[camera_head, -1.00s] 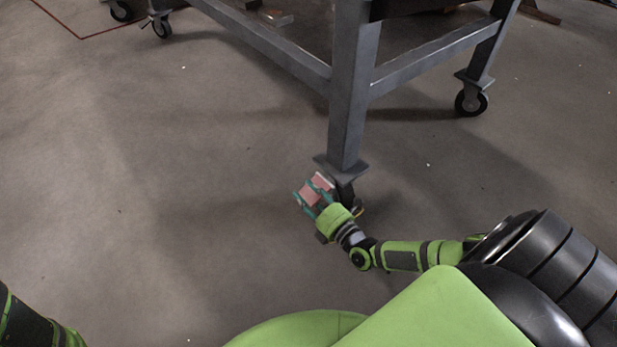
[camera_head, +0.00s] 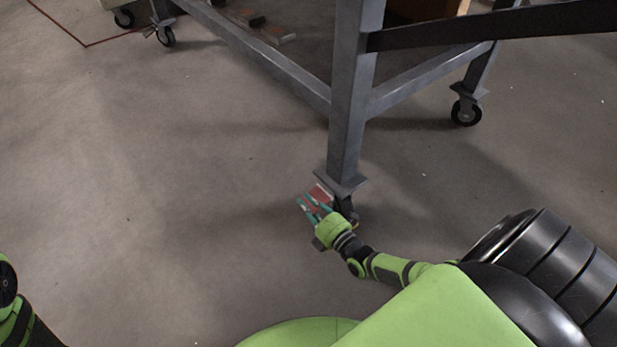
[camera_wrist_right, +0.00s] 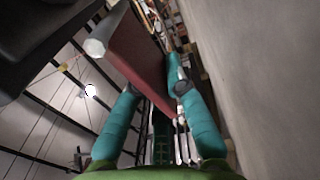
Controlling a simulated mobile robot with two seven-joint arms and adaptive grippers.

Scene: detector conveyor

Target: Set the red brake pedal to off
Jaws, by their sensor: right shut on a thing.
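The red brake pedal (camera_head: 321,196) is at the caster under the near leg of the grey metal frame. In the right wrist view the red pedal (camera_wrist_right: 141,62) runs down between the two teal fingers. My right gripper (camera_head: 312,203) is at the pedal, with its fingers on either side of it, and is shut on it. The gripper also shows in the right wrist view (camera_wrist_right: 152,92). The caster wheel is partly hidden behind the gripper. My left arm enters at the lower left edge of the head view, but its gripper is out of view.
The grey frame's leg (camera_head: 347,120) rises just behind the pedal. Other casters stand at the right (camera_head: 466,110) and far left (camera_head: 166,36). Flat blocks (camera_head: 277,34) lie beneath the frame. The floor to the left is clear.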

